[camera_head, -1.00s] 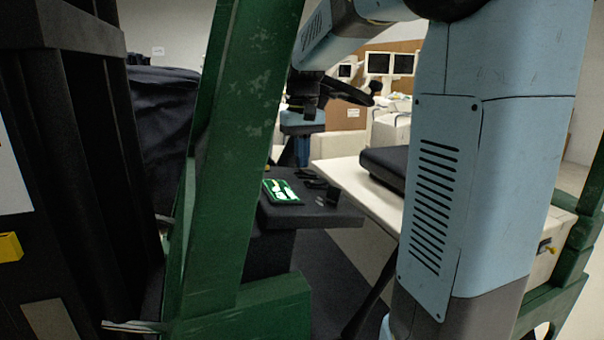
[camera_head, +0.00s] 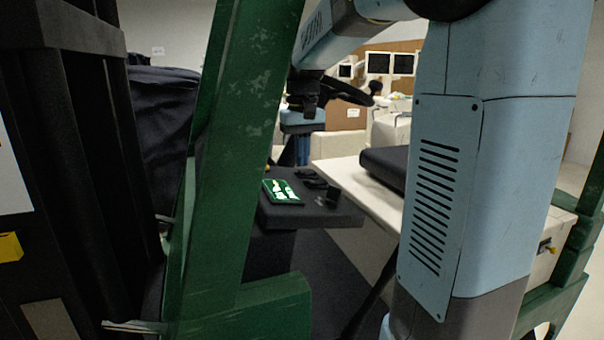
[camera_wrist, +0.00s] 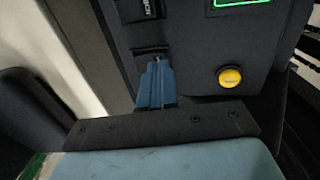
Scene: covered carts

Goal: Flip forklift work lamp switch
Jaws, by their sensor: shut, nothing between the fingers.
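A dark dashboard panel (camera_wrist: 200,45) fills the upper part of the wrist view. It carries a black rocker switch (camera_wrist: 150,52) and another labelled black switch (camera_wrist: 140,10) above it; the label is too small to read. I cannot tell which is the lamp switch. My gripper (camera_wrist: 157,65) is shut and empty, its blue fingertips just at the lower edge of the lower switch. I cannot tell whether they touch it. In the head view my gripper (camera_head: 303,152) is above the dark console's far edge, and the switches cannot be made out.
A round yellow button (camera_wrist: 230,77) sits right of my fingers, below a green-edged display (camera_wrist: 240,3). The display also shows lit in the head view (camera_head: 283,191). A steering wheel (camera_head: 345,90) is behind my wrist. A green pillar (camera_head: 235,140) stands at left, close by.

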